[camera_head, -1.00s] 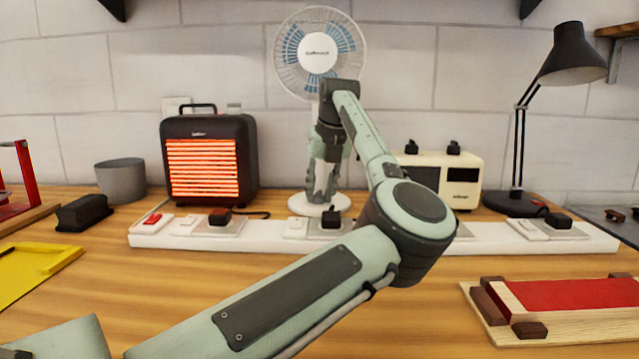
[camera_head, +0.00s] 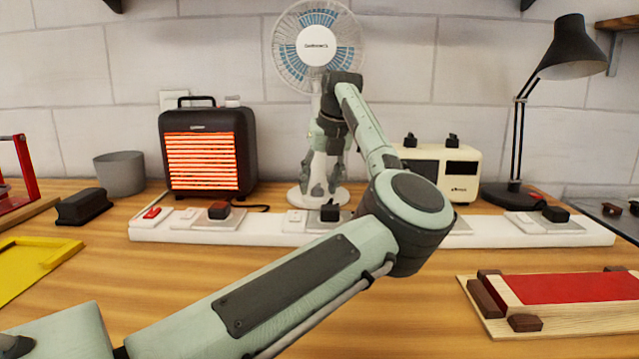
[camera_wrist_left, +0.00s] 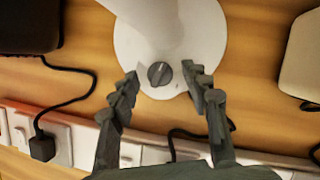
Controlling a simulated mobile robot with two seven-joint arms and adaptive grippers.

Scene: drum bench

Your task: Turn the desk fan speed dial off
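The desk fan (camera_head: 318,46) stands at the back of the bench, its white round base (camera_head: 340,197) behind the power strip. In the left wrist view its grey speed dial (camera_wrist_left: 160,74) sits on the front of the white base (camera_wrist_left: 205,40). My left gripper (camera_head: 319,188) points down in front of the fan's stem. In the left wrist view the left gripper (camera_wrist_left: 160,80) is open, with one finger on each side of the dial and a gap on both sides. The dial is hidden behind the gripper in the head view. My right gripper does not show.
A white power strip (camera_head: 400,234) with several plugs and switches runs in front of the fan. A glowing heater (camera_head: 205,150) stands left of it. A cream appliance (camera_head: 462,180) and black lamp (camera_head: 570,55) stand right.

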